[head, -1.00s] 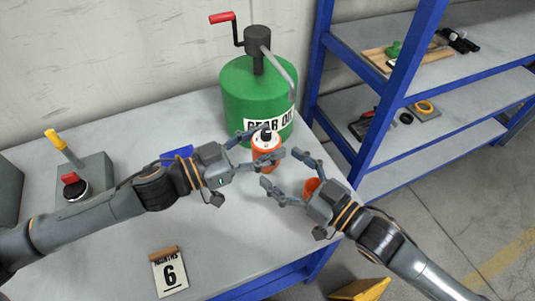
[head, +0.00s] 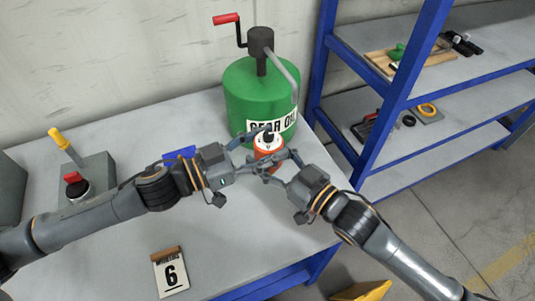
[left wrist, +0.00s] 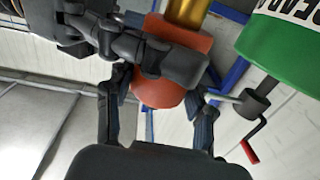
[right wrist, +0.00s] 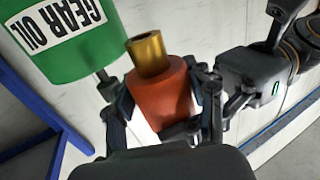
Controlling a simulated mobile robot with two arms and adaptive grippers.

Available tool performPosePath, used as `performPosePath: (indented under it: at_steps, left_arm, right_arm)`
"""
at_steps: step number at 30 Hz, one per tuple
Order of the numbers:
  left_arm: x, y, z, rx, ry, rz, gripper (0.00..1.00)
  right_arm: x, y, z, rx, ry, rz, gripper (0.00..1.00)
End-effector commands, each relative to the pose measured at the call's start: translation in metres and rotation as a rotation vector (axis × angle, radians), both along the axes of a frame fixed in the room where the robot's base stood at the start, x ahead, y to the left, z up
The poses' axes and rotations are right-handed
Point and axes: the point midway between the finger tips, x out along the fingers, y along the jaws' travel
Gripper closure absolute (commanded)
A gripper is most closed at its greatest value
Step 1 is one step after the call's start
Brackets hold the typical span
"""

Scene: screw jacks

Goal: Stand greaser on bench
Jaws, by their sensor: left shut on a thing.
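The grey bench (head: 110,235) lies below both grippers. The greaser's contact with the bench is hidden.
A green gear oil drum (head: 258,95) with a red-handled crank stands just behind the greaser. Blue-framed shelving (head: 400,100) stands at right. The bench front is mostly clear.

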Motion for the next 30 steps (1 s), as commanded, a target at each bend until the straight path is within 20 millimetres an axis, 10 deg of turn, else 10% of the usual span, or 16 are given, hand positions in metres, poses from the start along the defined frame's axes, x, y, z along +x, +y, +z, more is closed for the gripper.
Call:
performPosePath:
  at_steps: [2,3,6,19,30]
  left_arm:
    - [0.0,-0.001,0.001,-0.003,-0.002,-0.002,0.88]
    - [-0.001,-0.001,0.001,-0.003,-0.001,-0.003,0.4]
    - [0.0,-0.001,0.001,-0.003,-0.002,-0.002,0.2]
    - [-0.003,0.004,-0.001,-0.001,0.002,0.0,0.2]
    - [-0.03,0.051,-0.001,0.002,0.005,0.001,0.2]
  right_arm:
    - [-0.001,0.001,0.001,0.003,0.0,0.003,0.85]
    - [-0.001,0.001,0.002,0.004,-0.001,0.004,0.87]
    - [-0.001,0.001,0.002,0.004,-0.001,0.003,0.87]
    - [-0.001,0.001,0.001,0.004,-0.002,0.003,0.87]
    - [-0.001,0.001,0.002,0.004,-0.002,0.002,0.87]
